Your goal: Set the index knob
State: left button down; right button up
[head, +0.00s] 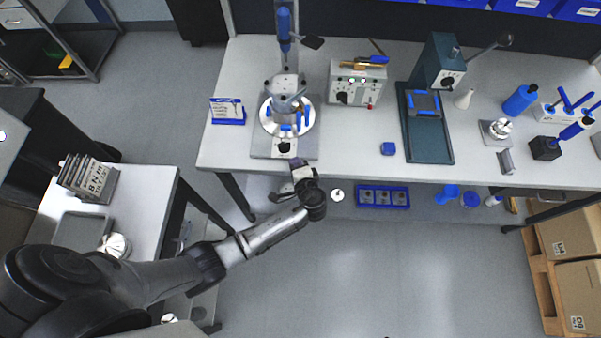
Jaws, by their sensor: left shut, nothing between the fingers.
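A fixture with a round silver plate (306,128) and blue clamps stands on a grey base plate (262,146) at the left part of the bench. A small black knob (284,147) sits at the front of this base; I take it for the index knob. My left gripper (297,167) is just in front of the bench edge, close to the knob and slightly right of it. It is shut and empty. Its fingertips are small and dark here, and I cannot tell whether they touch anything. My right gripper is not in view.
A control box (357,84) with its own black knob stands right of the fixture. A blue card holder (228,111) stands left of it. The bench front between is mostly clear.

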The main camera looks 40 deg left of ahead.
aim_at(287, 146)
pick_arm(q)
jog(key=shift+r+x, duration=0.25)
jog(key=shift+x, duration=1.05)
jog(key=shift+r+x, duration=0.25)
jog(key=shift+x, duration=1.1)
jog(key=shift+w+a, duration=0.1)
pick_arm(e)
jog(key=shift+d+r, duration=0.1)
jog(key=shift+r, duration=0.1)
pick_arm(q)
jog(key=shift+a, duration=0.1)
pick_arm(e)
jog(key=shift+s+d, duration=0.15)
